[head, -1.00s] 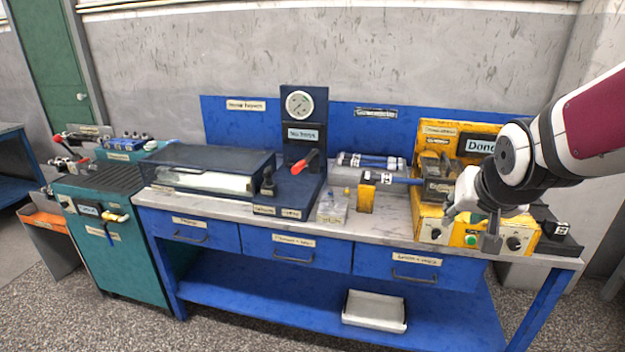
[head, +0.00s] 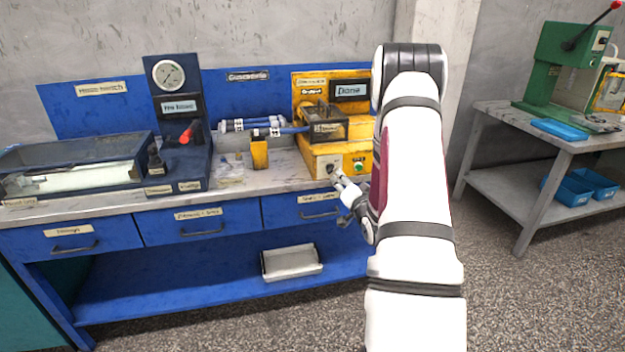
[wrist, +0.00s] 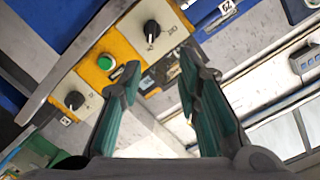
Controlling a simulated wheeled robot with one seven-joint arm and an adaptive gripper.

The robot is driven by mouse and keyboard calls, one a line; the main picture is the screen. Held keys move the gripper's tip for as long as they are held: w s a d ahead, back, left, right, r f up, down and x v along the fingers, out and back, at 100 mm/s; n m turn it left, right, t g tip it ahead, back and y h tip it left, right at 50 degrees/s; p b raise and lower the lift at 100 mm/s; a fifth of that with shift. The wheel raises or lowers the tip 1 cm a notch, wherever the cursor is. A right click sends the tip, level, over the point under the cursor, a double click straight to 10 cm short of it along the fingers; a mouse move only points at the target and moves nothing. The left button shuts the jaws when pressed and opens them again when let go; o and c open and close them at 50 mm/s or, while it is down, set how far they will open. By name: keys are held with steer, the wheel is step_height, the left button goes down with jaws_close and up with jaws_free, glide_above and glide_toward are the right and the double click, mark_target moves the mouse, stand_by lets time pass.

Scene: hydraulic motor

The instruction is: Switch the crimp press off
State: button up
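The crimp press (head: 315,160) is a yellow machine at the right end of the blue bench, with a display reading "Done" (head: 350,90). Its front panel has a green button (head: 358,166) and a black knob at the left (head: 331,168). In the wrist view I see the green button (wrist: 106,62) between two black knobs, one above right (wrist: 152,28) and one below left (wrist: 74,100). My gripper (head: 338,177) is close in front of the panel's left part. In the wrist view its green-padded fingers (wrist: 160,78) are apart, with nothing between them. My arm hides the panel's right part in the head view.
A grey table (head: 495,185) with a green press stands right; open floor lies between.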

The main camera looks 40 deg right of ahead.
mark_target(333, 170)
steer(key=shift+m+t+h, duration=0.3)
steer(key=shift+m+t, duration=0.1)
steer(key=shift+m, duration=0.1)
steer(key=w+d+f, duration=0.1)
steer(key=w+d, duration=0.1)
steer(key=w, duration=0.1)
steer(key=w+d+f+b, duration=0.1)
steer(key=w+d, duration=0.1)
steer(key=w, duration=0.1)
steer(key=w+d+f, duration=0.1)
steer(key=w+d, duration=0.1)
steer(key=w, duration=0.2)
steer(key=shift+d, duration=0.2)
jaws_close()
